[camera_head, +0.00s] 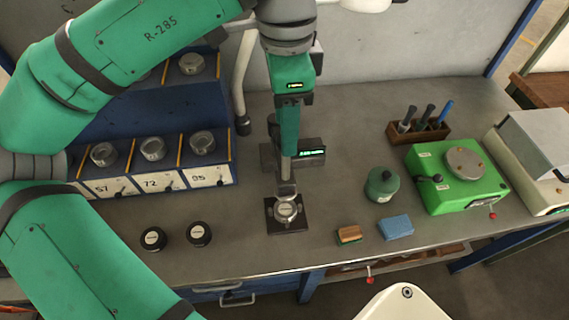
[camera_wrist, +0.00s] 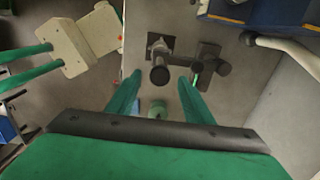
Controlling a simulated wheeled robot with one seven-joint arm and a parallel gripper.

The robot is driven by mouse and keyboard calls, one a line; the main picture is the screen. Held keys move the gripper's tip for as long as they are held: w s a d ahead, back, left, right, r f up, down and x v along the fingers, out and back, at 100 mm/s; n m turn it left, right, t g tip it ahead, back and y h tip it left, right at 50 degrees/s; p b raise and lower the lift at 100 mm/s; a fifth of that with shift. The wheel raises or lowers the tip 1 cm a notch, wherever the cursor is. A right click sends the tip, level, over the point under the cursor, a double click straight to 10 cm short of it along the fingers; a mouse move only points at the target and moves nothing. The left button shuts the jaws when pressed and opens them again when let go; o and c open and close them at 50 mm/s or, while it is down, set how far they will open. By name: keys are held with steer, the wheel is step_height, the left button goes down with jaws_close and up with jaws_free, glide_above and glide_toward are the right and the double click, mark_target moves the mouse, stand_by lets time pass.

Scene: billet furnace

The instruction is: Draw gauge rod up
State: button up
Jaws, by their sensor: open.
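The gauge stand has a dark square base (camera_head: 274,228) on the grey bench and a dark head with a lit green readout (camera_head: 312,153). A short upright grey rod (camera_head: 286,172) rises over a round silver piece (camera_head: 286,211) on the base. My gripper (camera_head: 289,154) points down over the stand, its green fingers overlapping the rod's upper part in the head view. In the wrist view my gripper (camera_wrist: 159,78) is open, with a dark round rod end (camera_wrist: 160,75) showing between the fingertips. I cannot tell whether either finger touches it.
A blue rack (camera_head: 130,195) with numbered bins stands left, with two black round pieces (camera_head: 199,234) before it. Right are a green pot (camera_head: 381,187), a green box (camera_head: 440,195), a wooden block (camera_head: 349,234) and a blue sponge (camera_head: 396,227). A grey pipe (camera_head: 242,75) stands behind.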

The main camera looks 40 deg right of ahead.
steer(key=shift+r, duration=1.85)
